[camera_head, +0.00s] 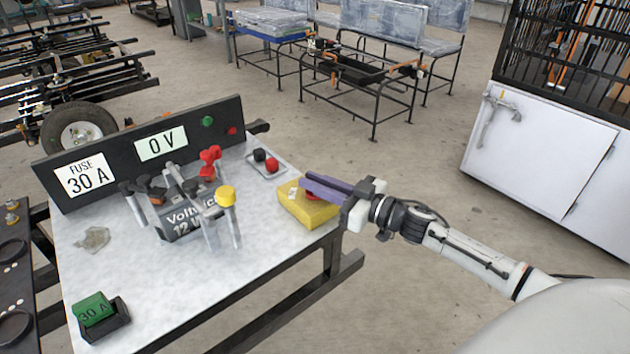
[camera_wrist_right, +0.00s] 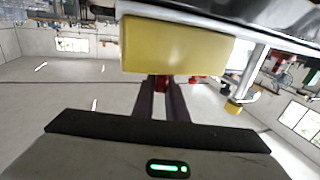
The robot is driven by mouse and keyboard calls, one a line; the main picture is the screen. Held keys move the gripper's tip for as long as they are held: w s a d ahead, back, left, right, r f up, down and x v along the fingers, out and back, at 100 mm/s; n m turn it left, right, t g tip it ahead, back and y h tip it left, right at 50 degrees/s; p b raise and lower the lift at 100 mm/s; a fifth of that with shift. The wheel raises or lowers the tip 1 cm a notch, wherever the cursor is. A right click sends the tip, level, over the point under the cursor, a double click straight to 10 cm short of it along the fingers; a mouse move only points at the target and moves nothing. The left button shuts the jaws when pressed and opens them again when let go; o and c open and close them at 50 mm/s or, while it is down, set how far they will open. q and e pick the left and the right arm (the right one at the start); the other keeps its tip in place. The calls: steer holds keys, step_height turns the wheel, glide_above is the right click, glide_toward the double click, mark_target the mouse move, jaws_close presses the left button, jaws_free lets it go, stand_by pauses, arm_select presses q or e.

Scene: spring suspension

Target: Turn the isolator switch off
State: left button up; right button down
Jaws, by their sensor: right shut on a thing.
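The isolator switch is a yellow box (camera_head: 303,208) at the right edge of the white table, with a red knob (camera_head: 313,197) mostly hidden by my gripper. My right gripper (camera_head: 310,186) reaches in from the right, its purple fingers at the box's knob. In the right wrist view the yellow box (camera_wrist_right: 178,46) fills the upper middle. The red knob (camera_wrist_right: 162,82) sits between the two fingertips (camera_wrist_right: 164,90), which are shut on it. The knob's exact angle is hidden. The display (camera_head: 161,143) on the black panel reads 0 V. My left gripper is not in view.
A 12 V battery (camera_head: 188,214) with clamps and a yellow-capped post (camera_head: 226,197) stands left of the switch. Red and black terminals (camera_head: 265,161) lie behind it. A green 30 A fuse (camera_head: 94,309) is at the front left. The table's front middle is clear.

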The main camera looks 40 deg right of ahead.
steer(key=n+g+y+b, duration=0.1)
steer(key=n+y+b, duration=0.1)
steer(key=y, duration=0.1)
steer(key=shift+w+d+f+n+g+y, duration=0.1)
steer(key=shift+d+f+n+g+y, duration=0.1)
steer(key=shift+n+g+y, duration=0.15)
steer(key=shift+n+g+y+b, duration=0.65)
steer(key=shift+b, duration=0.05)
steer(key=shift+a+n+g+y+b, duration=0.1)
steer(key=shift+n+g+y+b, duration=0.5)
steer(key=shift+g+y+b, duration=0.2)
steer(key=shift+r, duration=0.1)
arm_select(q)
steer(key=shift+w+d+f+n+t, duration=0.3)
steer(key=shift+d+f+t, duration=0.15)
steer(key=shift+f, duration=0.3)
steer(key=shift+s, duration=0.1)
arm_select(e)
steer(key=shift+a, duration=0.1)
steer(key=c, duration=1.8)
jaws_free()
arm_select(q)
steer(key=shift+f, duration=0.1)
arm_select(e)
steer(key=shift+o, duration=0.2)
